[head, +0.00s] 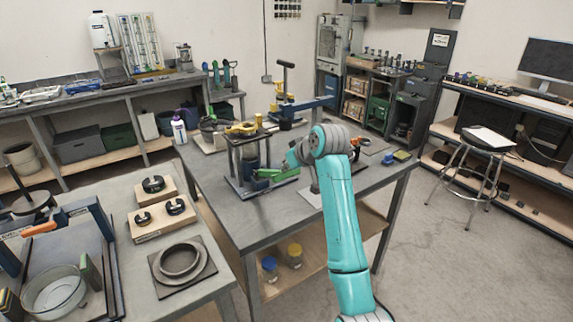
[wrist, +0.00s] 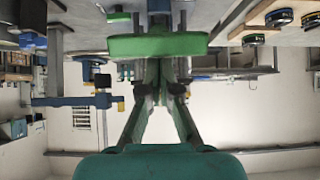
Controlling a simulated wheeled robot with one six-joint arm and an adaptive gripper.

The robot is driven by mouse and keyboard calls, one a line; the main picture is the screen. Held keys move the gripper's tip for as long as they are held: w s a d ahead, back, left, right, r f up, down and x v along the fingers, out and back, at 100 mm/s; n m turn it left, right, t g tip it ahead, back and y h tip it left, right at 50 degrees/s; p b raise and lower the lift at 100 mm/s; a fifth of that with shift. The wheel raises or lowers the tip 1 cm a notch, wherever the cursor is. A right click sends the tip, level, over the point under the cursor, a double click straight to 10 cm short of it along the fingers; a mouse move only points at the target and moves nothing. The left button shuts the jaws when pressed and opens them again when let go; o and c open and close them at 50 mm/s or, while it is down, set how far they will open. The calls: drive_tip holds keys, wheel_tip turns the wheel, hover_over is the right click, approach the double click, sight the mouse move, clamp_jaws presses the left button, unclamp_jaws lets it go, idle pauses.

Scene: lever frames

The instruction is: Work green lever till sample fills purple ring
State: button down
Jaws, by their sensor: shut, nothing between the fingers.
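The green lever (head: 272,177) sticks out low at the front of a dark press-like frame (head: 247,158) on the middle table. A dark cylinder (head: 250,168) stands inside this frame. My gripper (head: 293,156) is just right of the lever, mostly hidden behind my arm's wrist in the head view. In the wrist view my gripper (wrist: 159,72) is shut and empty, its tips close to the green lever (wrist: 155,45), which spans across them. I cannot tell whether they touch. I cannot make out the purple ring or the sample.
The front table has bare space.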

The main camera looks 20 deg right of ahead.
drive_tip(key=shift+f, duration=0.1)
drive_tip(key=shift+s+d+f+t, duration=0.2)
drive_tip(key=shift+s+f+t, duration=0.2)
drive_tip(key=shift+s+f, duration=0.25)
drive_tip(key=s+f+t, duration=0.1)
drive_tip(key=s+f, duration=0.2)
drive_tip(key=f, duration=0.6)
drive_tip(key=shift+d+f+t+y, duration=0.35)
drive_tip(key=shift+d+t+y, duration=0.05)
drive_tip(key=shift+r, duration=0.1)
drive_tip(key=w+r+v, duration=0.1)
drive_tip(key=r+v, duration=0.1)
drive_tip(key=v, duration=1)
drive_tip(key=shift+w+a+r+t, duration=0.15)
drive_tip(key=shift+a+r+t, duration=0.1)
drive_tip(key=shift+r+t, duration=0.05)
